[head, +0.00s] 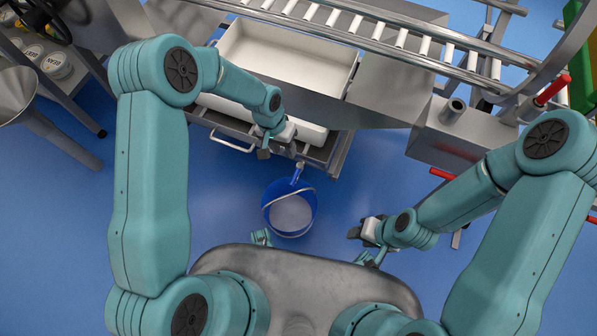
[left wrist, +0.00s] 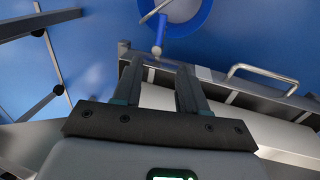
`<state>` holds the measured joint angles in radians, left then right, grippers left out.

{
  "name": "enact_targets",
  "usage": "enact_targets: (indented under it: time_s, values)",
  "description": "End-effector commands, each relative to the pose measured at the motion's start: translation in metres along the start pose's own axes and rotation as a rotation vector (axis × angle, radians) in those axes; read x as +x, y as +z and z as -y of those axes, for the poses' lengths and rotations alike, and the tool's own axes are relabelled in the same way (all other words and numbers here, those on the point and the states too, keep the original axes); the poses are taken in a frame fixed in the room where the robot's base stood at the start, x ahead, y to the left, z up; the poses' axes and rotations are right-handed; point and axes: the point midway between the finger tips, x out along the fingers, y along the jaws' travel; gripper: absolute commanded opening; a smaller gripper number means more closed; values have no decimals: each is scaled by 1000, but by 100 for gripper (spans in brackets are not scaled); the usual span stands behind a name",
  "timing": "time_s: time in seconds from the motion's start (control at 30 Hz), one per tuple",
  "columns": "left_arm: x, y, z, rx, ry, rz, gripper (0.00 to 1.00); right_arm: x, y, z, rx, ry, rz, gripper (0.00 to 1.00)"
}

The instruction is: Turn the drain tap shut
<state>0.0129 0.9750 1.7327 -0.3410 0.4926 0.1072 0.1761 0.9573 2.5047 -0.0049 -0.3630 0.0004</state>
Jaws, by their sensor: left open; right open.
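The drain tap (head: 299,168) is a small grey fitting with a blue lever at the front edge of the metal frame under the white tub (head: 232,48). In the left wrist view the tap (left wrist: 157,48) is just beyond my fingertips, with its lever pointing away from the frame over the bucket. My left gripper (head: 281,150) is open and empty, left of the tap and apart from it. Its two fingers also show in the left wrist view (left wrist: 158,72). My right gripper (head: 358,232) is open and empty, right of the bucket.
A blue bucket (head: 268,212) with a wire handle and pale contents stands on the blue floor below the tap. A metal bar handle (head: 232,143) sticks out left of my left gripper. A roller conveyor (head: 400,42) runs behind. Floor around the bucket is free.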

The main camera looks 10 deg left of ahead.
Motion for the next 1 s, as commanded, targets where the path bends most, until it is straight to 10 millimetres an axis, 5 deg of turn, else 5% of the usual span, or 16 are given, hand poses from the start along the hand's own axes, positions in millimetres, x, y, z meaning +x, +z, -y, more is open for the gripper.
enact_targets:
  time_s: [0.6, 1.0]
  values:
    - [136, 4, -1, 0, 2, 3, 42, 36, -1, -13, 0, 0, 0, 43]
    - [155, 1, -3, 1, 2, 0, 42, 39, -1, -14, 0, 0, 0, 43]
